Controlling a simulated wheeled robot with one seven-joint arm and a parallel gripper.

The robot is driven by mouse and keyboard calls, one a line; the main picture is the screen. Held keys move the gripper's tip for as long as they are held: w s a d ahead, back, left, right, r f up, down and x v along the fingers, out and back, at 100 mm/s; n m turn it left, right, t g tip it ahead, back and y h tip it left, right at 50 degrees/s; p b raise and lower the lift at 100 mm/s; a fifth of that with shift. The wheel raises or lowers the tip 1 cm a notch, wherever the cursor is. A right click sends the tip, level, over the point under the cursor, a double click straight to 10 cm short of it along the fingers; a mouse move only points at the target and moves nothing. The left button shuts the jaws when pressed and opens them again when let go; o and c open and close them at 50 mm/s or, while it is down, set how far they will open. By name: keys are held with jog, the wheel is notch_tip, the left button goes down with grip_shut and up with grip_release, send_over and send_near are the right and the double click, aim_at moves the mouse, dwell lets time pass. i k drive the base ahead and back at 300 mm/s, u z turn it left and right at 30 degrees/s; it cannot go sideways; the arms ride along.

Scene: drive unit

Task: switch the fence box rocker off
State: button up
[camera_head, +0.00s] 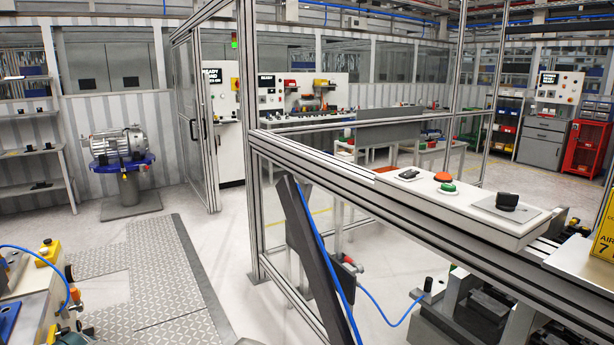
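The fence box (470,205) is a long white box lying along the top rail of the aluminium fence, right of the middle. Its upper face carries a small dark rocker (409,174) at the far left end. An orange-red button (443,177) and a green button (447,187) sit beside it. A black rotary knob (507,201) on a grey plate is at the near right end. The rocker is too small to tell which side is pressed. My gripper is not in view.
The fence's rails and posts (255,205) cross the middle. A slanted dark bar (318,262) with a blue hose stands before it. Machinery (475,310) and a yellow sign (603,235) are at lower right. A bench with yellow parts (45,250) is at left. Tread-plate floor (160,285) between is clear.

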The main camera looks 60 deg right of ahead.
aim_at(411, 174)
jog(key=z, duration=2.9)
